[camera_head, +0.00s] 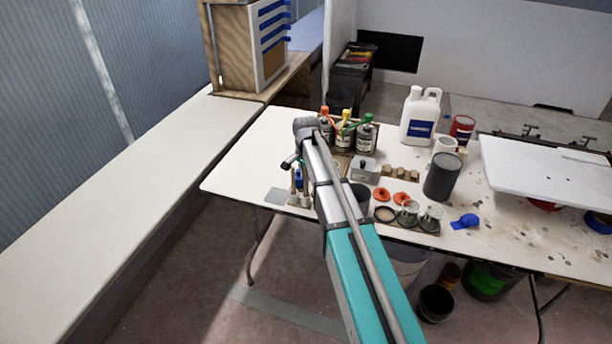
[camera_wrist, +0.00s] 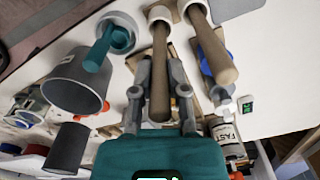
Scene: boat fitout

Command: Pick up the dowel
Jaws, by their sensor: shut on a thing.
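In the wrist view my gripper (camera_wrist: 159,75) is shut on a brown wooden dowel (camera_wrist: 160,45), one finger on each side of it. The dowel's far end meets a white ring-shaped holder (camera_wrist: 159,12); I cannot tell whether it is still seated there. A second, similar wooden dowel (camera_wrist: 213,47) stands just to the right, outside the fingers. In the head view my arm reaches over the white table's left part, and my gripper is largely hidden there.
In the wrist view a grey cup (camera_wrist: 72,85) and a teal-handled thing (camera_wrist: 100,48) stand close on the left. In the head view, bottles with coloured tops (camera_head: 364,135), a grey can (camera_head: 443,176) and a white jug (camera_head: 420,117) stand right of my arm. The table's (camera_head: 240,165) left end is mostly clear.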

